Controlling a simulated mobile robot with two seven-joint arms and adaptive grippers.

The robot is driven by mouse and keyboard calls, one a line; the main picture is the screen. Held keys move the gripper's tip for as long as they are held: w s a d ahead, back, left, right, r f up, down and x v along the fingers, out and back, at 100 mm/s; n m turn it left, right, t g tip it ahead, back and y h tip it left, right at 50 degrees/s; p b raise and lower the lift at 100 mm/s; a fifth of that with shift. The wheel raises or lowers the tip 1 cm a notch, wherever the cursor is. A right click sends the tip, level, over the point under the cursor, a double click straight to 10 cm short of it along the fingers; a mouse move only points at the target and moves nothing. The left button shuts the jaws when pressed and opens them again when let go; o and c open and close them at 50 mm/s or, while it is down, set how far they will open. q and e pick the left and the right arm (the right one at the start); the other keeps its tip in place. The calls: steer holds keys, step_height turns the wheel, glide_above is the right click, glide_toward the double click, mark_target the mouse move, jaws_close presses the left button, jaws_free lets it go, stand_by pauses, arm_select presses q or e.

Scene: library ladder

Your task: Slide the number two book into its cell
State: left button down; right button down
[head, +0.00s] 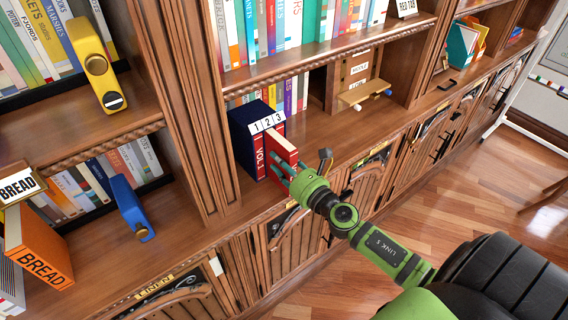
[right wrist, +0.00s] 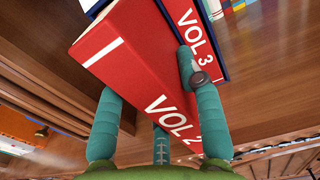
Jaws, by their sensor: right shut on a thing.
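The number two book, red with VOL 2 on its spine (right wrist: 150,75), is in my right gripper (right wrist: 150,112). Teal fingers press on both sides of it. In the head view the red book (head: 281,147) juts out from the front of the dark blue case (head: 243,128), near the middle of its 1 2 3 label (head: 267,122). How deep it sits in the cell is hidden. The VOL 1 book (head: 258,163) stands in the left cell. The VOL 3 book (right wrist: 193,32) stands in the case beside the held book. My right gripper (head: 292,175) is in front of the case. My left gripper is out of view.
The case stands on a wooden shelf (head: 325,152) beside an upright post (head: 190,110). Several books (head: 290,95) stand behind it. A small wooden stand (head: 362,92) is to the right, with bare shelf between. A blue bookend-like thing (head: 130,205) is at the left.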

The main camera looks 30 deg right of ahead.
steer(key=shift+w+a+r, duration=0.1)
steer(key=shift+w+a, duration=0.05)
steer(key=shift+w, duration=1.55)
steer(key=c, duration=0.7)
jaws_free()
steer(key=s, duration=0.8)
steer(key=s+d, duration=0.1)
steer(key=s, duration=0.3)
